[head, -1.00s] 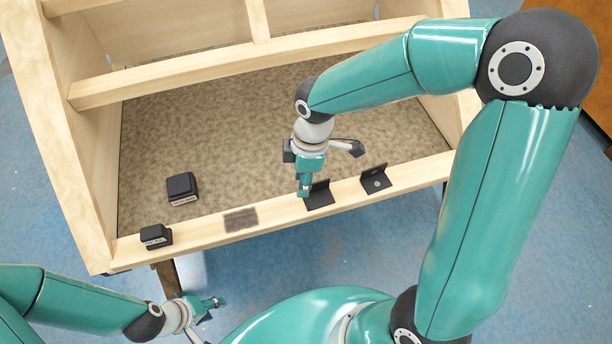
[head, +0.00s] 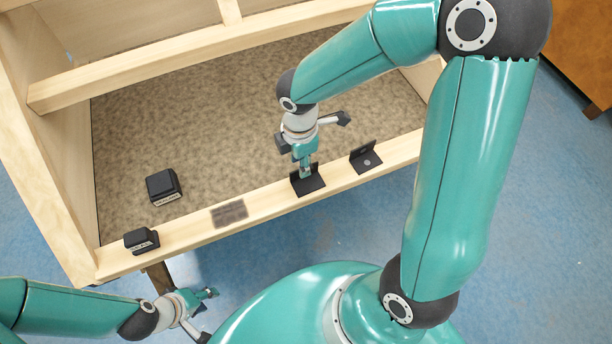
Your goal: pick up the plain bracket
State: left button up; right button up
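The plain bracket (head: 312,186) is a black L-shaped piece on the front wooden rail, with no disc on it. Its base lies on the rail and its upright plate stands at the back. My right gripper (head: 306,173) points down at this bracket, with its fingertips at the upright plate and overlapping it in the picture. Whether the fingers are closed on the plate is too small to tell. My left gripper (head: 211,293) is low at the left, in front of the rail and away from the bracket. Its finger opening is unclear.
A similar black bracket (head: 359,165) with a grey disc (head: 367,162) stands to the right on the rail (head: 265,201). A dark patch (head: 229,213) and a small black block (head: 141,240) are to the left. A larger black block (head: 163,186) sits on the speckled panel (head: 225,140).

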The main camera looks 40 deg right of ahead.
aim_at(308, 180)
jog(key=shift+w+d+f+b, duration=0.1)
jog(key=shift+d+f+b, duration=0.15)
jog(key=shift+f, duration=1.05)
jog(key=shift+w+d+f+b, duration=0.1)
jog(key=shift+d+f, duration=0.15)
jog(key=shift+f, duration=1.05)
grip_shut()
